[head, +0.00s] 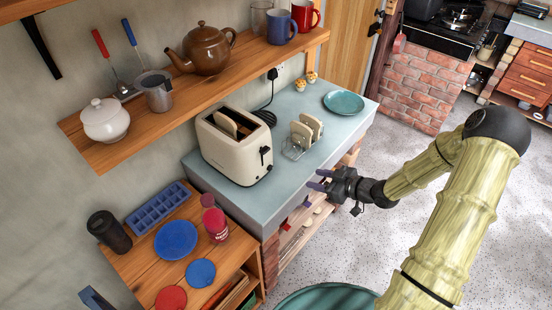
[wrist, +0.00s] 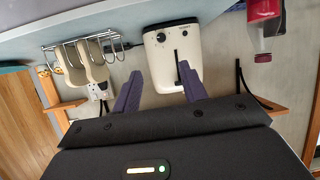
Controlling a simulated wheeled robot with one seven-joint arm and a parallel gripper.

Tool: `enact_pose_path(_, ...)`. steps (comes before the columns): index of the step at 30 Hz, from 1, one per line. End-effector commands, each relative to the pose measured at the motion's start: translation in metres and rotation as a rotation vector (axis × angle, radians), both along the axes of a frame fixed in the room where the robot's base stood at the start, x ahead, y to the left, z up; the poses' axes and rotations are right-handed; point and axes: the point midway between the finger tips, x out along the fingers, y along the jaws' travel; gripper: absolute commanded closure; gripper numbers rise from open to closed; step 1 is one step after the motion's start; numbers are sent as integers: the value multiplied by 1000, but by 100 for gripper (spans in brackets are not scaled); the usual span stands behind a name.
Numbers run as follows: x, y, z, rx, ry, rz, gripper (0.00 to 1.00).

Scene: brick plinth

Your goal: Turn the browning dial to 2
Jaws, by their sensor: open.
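The cream toaster (head: 237,145) stands on the grey-blue counter, with a slice of bread showing in a slot. Its end face shows a dark lever in a slot and a small dark round dial (wrist: 160,38) in the wrist view; the dial's setting is too small to read. The toaster (wrist: 170,65) is ahead of my gripper in the wrist view. My gripper (head: 317,179) is open and empty, its purple fingers apart by the counter's front edge, to the right of the toaster and not touching it. In the wrist view, the fingers (wrist: 160,75) overlap the toaster's picture.
A wire rack with toast (head: 295,147) stands right of the toaster, and a teal plate (head: 344,103) lies farther right. A wooden shelf (head: 185,92) with a teapot and mugs hangs above. A red-lidded jar (head: 216,225) stands on the lower wooden unit at left.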

Motion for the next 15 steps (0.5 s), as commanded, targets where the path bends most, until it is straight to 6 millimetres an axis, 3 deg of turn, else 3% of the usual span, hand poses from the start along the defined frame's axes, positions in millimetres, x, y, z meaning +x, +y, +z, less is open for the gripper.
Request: enact_pose_path(15, 4, 7, -1, 14, -9, 9, 57)
